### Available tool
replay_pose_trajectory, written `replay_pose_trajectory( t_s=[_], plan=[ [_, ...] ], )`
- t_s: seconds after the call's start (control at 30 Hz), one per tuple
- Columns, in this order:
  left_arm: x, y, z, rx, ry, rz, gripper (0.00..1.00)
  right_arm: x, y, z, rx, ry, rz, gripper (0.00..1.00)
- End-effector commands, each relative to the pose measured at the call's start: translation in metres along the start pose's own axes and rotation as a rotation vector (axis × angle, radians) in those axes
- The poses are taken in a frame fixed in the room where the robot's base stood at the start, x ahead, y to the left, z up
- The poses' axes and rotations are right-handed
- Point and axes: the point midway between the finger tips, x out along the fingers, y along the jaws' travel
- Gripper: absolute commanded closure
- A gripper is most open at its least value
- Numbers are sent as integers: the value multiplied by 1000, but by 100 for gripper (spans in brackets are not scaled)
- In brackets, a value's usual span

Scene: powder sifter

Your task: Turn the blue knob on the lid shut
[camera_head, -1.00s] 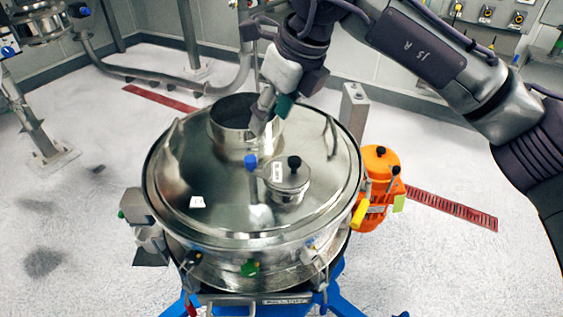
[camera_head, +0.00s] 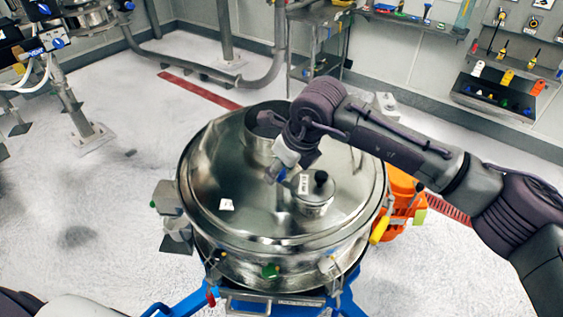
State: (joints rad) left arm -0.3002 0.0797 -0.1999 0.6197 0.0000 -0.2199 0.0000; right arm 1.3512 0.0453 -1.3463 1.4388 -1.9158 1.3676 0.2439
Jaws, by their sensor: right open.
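The round steel lid (camera_head: 240,215) of the sifter fills the middle of the head view. My left gripper is not in view.
An open steel collar (camera_head: 260,143) rises from the lid behind my right gripper. An orange motor unit (camera_head: 402,195) stands at the sifter's right side. A tool rack (camera_head: 497,95) hangs at the back right. The floor on the left is mostly clear.

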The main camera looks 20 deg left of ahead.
Motion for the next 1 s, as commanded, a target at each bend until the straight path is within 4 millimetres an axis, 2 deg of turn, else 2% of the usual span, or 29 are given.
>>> replay_pose_trajectory(
  t_s=[0.27, 0.5, 0.57, 0.6, 0.83, 1.0],
  plan=[
    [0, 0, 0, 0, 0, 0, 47, 2, 0, 0, 1, 0, 0, 48],
    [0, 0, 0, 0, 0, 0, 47, 2, 0, 0, 1, 0, 0, 88],
    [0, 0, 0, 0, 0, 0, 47, 1, 0, 0, 1, 0, 0, 98],
    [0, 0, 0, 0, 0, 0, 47, 1, 0, 0, 1, 0, 0, 100],
    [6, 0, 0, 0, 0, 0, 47, 3, 0, -1, -15, 0, 8, 100],
    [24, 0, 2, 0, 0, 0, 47, 6, -2, -2, -79, -2, 33, 100]
  ],
)
